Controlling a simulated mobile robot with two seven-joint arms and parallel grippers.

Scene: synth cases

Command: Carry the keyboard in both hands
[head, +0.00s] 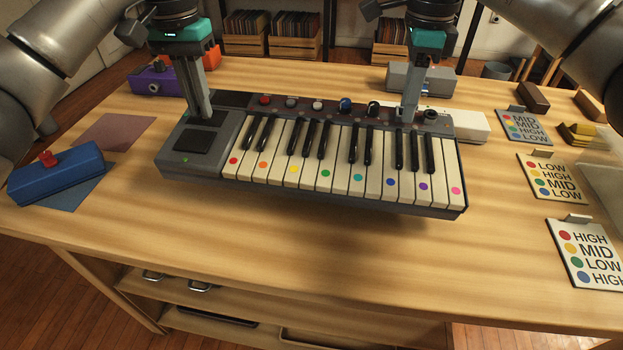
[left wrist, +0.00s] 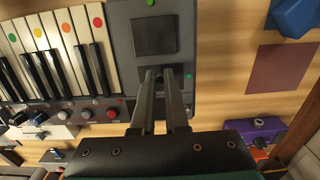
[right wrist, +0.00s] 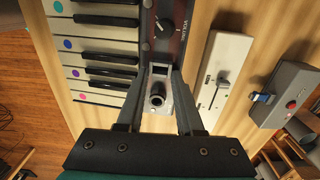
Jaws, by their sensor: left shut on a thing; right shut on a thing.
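The dark grey keyboard (head: 330,201) has white and black keys with coloured dots and a row of knobs along its back. The keyboard also shows in the left wrist view (left wrist: 188,14) and right wrist view (right wrist: 165,18).
On the wooden table (head: 250,255) a blue box with a red knob (head: 58,173) sits left. A purple box (head: 152,82), a grey box (head: 420,78) and a white slider box (head: 472,126) stand behind. Labelled cards (head: 551,176) lie right. The front is clear.

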